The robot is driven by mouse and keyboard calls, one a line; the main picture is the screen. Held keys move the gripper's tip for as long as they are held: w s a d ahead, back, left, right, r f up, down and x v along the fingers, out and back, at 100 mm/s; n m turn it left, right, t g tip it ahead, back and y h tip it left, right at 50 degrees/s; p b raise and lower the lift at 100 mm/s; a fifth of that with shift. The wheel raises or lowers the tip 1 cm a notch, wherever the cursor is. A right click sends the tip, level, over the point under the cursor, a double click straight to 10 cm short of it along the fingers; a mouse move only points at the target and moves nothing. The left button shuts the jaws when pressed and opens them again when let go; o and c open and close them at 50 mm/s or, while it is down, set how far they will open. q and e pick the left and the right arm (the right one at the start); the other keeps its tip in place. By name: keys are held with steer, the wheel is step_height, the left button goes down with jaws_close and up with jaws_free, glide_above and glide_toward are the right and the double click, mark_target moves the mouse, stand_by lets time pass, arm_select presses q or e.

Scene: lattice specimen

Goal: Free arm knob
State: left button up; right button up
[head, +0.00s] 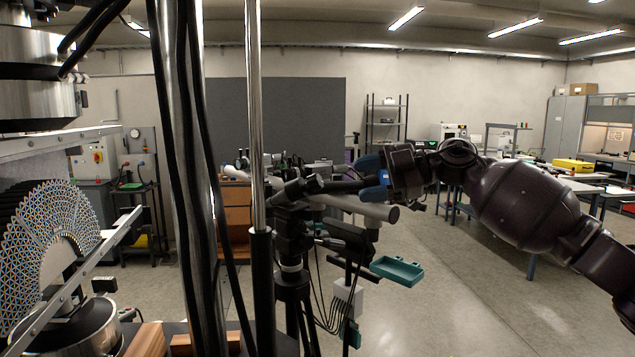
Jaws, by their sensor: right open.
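My right gripper (369,178) comes in from the right at mid-height, with blue finger pads pointing left. It is open, with its pads around or just in front of the end of a black bar (340,187); I cannot tell whether they touch it. The bar belongs to a black jointed arm on a dark stand (292,245). A grey cylinder (362,208) runs just below the fingers. Which part is the arm knob is hard to tell among the dark overlapping parts. My left gripper is out of view.
A fan-shaped lattice specimen (50,235) stands at the left in a metal frame. A chrome post (254,120) and black cables cross the view left of the stand. A teal tray (397,270) sits below my gripper. Open floor lies at the lower right.

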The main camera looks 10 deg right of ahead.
mark_target(320, 180)
steer(key=shift+h, duration=0.3)
steer(key=x, duration=0.3)
steer(key=r+p+x, duration=0.1)
steer(key=x, duration=0.2)
steer(key=r+x, duration=0.1)
steer(key=x, duration=0.2)
steer(key=shift+w+a+f+p, duration=0.1)
steer(key=shift+w+a+p, duration=0.15)
steer(key=shift+a+p, duration=0.2)
steer(key=shift+c, duration=0.4)
steer(key=c, duration=0.8)
steer(key=shift+n+g, duration=0.3)
steer(key=shift+n, duration=1.2)
steer(key=shift+c, duration=0.2)
